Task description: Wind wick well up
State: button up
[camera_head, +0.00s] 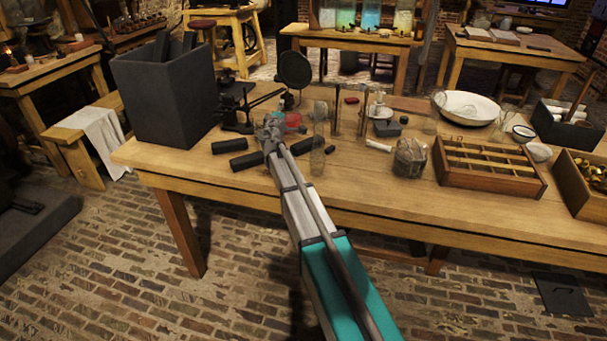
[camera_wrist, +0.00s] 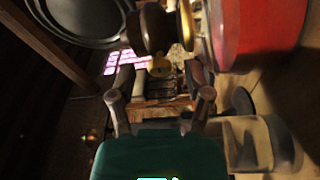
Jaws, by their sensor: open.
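My gripper (camera_head: 270,130) is over the left part of the wooden table, close to a small red item (camera_head: 292,120), perhaps the lamp body. In the wrist view my gripper (camera_wrist: 160,103) is open, with its two fingers apart. A small brass piece (camera_wrist: 160,67) shows beyond the gap between them; I cannot tell whether they touch it. A dark rounded knob-like part (camera_wrist: 150,28) is above it. A large red round body (camera_wrist: 250,30) fills the upper right of the wrist view. I cannot make out the wick.
Black cylinders (camera_head: 262,159) lie left of my gripper, near a dark bin (camera_head: 168,98). A dark disc (camera_head: 295,70) stands behind. A clear glass cylinder (camera_head: 319,126) stands close on the right. A divided wooden tray (camera_head: 490,180) sits farther right. The table's front edge is mostly clear.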

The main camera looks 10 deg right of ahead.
jog(key=shift+r+n+g+y+p, duration=0.15)
jog(key=shift+n+g+p, duration=0.2)
jog(key=shift+n+p, duration=0.5)
jog(key=shift+r+n+g+y+p, duration=0.15)
jog(key=shift+n+g+p, duration=0.3)
jog(key=shift+n, duration=0.7)
jog(key=shift+n+p, duration=0.3)
jog(key=shift+p, duration=0.05)
